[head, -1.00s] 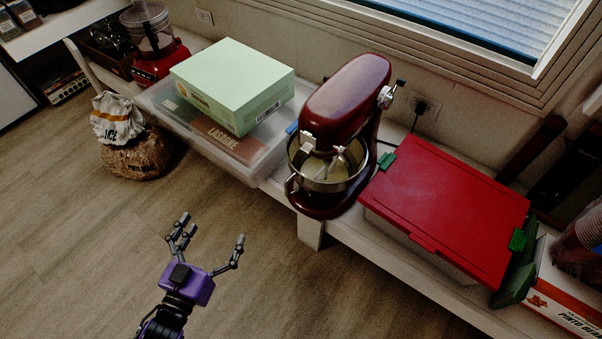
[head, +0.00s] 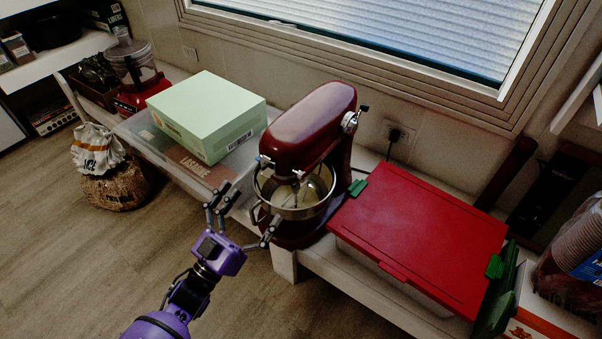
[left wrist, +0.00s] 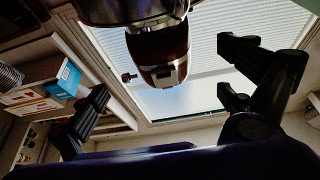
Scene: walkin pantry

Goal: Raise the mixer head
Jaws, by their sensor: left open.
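The dark red stand mixer (head: 309,130) stands on the low white shelf, its head tilted in the picture over a metal bowl (head: 298,197). A beater shows inside the bowl. In the left wrist view the mixer head (left wrist: 162,60) shows from below, with the bowl's underside (left wrist: 130,10) at the top. My left gripper (head: 243,222) is open and empty, just in front and to the left of the bowl; I cannot tell whether a finger touches it. Its fingers also frame the left wrist view (left wrist: 165,100). My right gripper is not in view.
Left of the mixer, a pale green box (head: 208,115) sits on a clear bin with a lasagne box. Right of it is a red-lidded bin (head: 420,235) with green latches. A sack (head: 98,150) stands on the floor. The floor in front is clear.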

